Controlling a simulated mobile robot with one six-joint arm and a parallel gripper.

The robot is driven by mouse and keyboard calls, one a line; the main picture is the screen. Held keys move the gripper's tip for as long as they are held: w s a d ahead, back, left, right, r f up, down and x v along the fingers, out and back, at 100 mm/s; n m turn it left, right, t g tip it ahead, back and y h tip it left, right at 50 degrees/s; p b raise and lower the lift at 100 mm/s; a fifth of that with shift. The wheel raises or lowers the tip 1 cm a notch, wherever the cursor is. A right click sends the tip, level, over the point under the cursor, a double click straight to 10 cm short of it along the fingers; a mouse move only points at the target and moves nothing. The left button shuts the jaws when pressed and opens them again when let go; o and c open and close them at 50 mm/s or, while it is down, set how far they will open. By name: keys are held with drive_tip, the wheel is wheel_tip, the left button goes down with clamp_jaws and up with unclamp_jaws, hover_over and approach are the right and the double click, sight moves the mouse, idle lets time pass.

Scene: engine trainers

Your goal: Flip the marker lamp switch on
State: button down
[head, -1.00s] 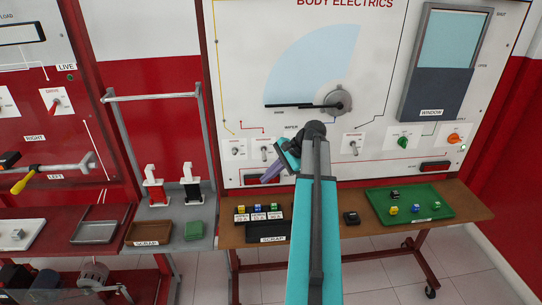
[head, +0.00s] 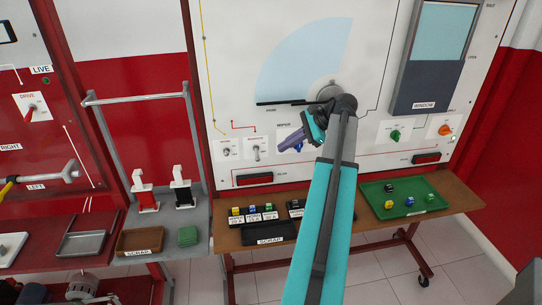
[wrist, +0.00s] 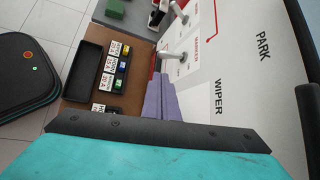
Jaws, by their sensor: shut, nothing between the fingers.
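The marker lamp switch, a small metal toggle lever (head: 257,152), stands on a white plate low on the body electrics panel (head: 232,85). In the wrist view its lever (wrist: 172,55) shows beside a small red label. My gripper (head: 282,147) has purple fingers, closed together and empty. It is just right of the switch in the head view, at about the same height, with a visible gap. The fingers also show in the wrist view (wrist: 159,100), pointing toward the switch area. I cannot tell the lever's setting for certain.
Another toggle switch (head: 227,152) sits left of it.

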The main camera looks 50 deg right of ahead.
sight(258, 155)
drive_tip(key=shift+w+f, duration=0.1)
drive_tip(key=p+x, duration=0.2)
drive_tip(key=x, duration=0.7)
drive_tip(key=shift+w+f, duration=0.2)
drive_tip(key=shift+s+a+r+p, duration=0.1)
drive_tip(key=shift+a+r+p, duration=0.1)
drive_tip(key=shift+r+p, duration=0.5)
idle(0.5)
drive_tip(key=p, duration=0.2)
drive_tip(key=shift+r+p, duration=0.3)
drive_tip(key=shift+r, duration=0.2)
drive_tip(key=shift+r+p, duration=0.7)
drive_tip(key=shift+p, duration=0.05)
drive_tip(key=shift+r, duration=0.1)
